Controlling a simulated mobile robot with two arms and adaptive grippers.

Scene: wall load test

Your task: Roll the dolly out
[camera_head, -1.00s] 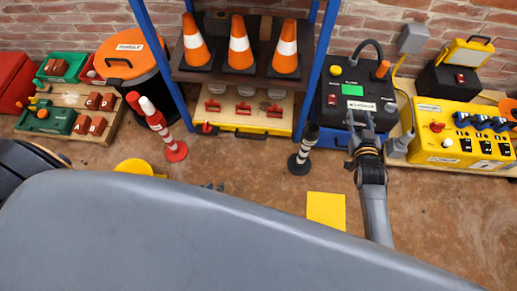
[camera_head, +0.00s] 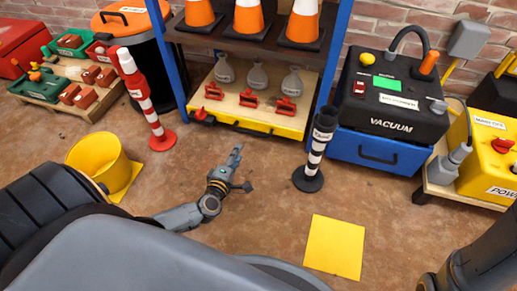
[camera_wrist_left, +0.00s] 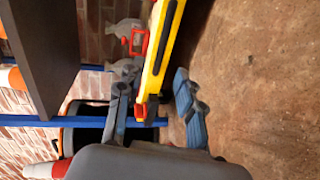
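The dolly (camera_head: 232,104) is a low wooden deck with a yellow front edge and a dark handle (camera_head: 240,128). It sits under the blue-posted shelf and carries three grey weights (camera_head: 258,78) and several red clamps. My left gripper (camera_head: 241,168) is over the floor in front of the dolly, apart from the handle in the head view. In the left wrist view its fingers (camera_wrist_left: 153,78) are spread and empty, with the dolly's yellow edge (camera_wrist_left: 166,40) showing beyond and between them. My right gripper is out of frame; a dark part of mine shows at lower right.
A red-white post (camera_head: 140,92) and a black-white post (camera_head: 315,152) stand in front of the shelf's two sides. A yellow bucket (camera_head: 97,160) is at left. A vacuum (camera_head: 392,98) on a blue base is at right. Bare floor lies around a yellow floor square (camera_head: 335,247).

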